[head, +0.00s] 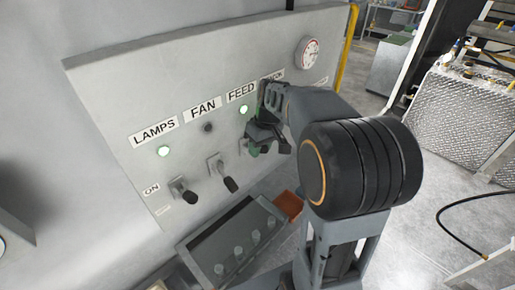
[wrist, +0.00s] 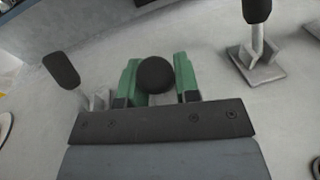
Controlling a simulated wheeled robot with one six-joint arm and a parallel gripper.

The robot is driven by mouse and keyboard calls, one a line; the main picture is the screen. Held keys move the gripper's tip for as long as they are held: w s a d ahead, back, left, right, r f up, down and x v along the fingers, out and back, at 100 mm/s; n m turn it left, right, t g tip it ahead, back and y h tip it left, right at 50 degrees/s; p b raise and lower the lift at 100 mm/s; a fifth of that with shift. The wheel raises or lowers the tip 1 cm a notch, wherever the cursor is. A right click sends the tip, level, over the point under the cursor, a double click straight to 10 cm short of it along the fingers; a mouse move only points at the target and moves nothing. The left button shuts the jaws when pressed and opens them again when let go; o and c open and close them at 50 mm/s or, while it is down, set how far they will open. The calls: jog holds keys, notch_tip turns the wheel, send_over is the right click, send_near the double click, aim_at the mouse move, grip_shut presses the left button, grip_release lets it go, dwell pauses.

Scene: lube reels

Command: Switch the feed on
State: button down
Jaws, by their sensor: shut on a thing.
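The FEED label (head: 241,93) is on the grey panel, with a lit green lamp (head: 243,109) below it. My gripper (head: 256,147) is at the panel just under this lamp and hides most of the feed switch in the head view. In the wrist view, the green fingers of my gripper (wrist: 158,82) are shut on a black-tipped switch lever (wrist: 156,75), one finger on each side. The lever's tip is seen end-on, so its tilt is hard to tell.
The LAMPS lamp (head: 163,151) is lit green; the FAN lamp (head: 208,128) is dark. The lamps lever (head: 187,195) and fan lever (head: 228,183) stand left of my gripper. A gauge (head: 308,52) is at upper right. A grey tray (head: 205,253) with several cylinders is below.

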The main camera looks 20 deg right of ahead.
jog(key=c, duration=0.8)
grip_release()
jog(key=shift+c, duration=0.2)
notch_tip(320, 180, up, 14)
jog(key=d+b, duration=0.1)
jog(key=d, duration=0.1)
jog(key=shift+s+d+f, duration=0.2)
jog(key=shift+s+d, duration=0.1)
jog(key=shift+s, duration=0.05)
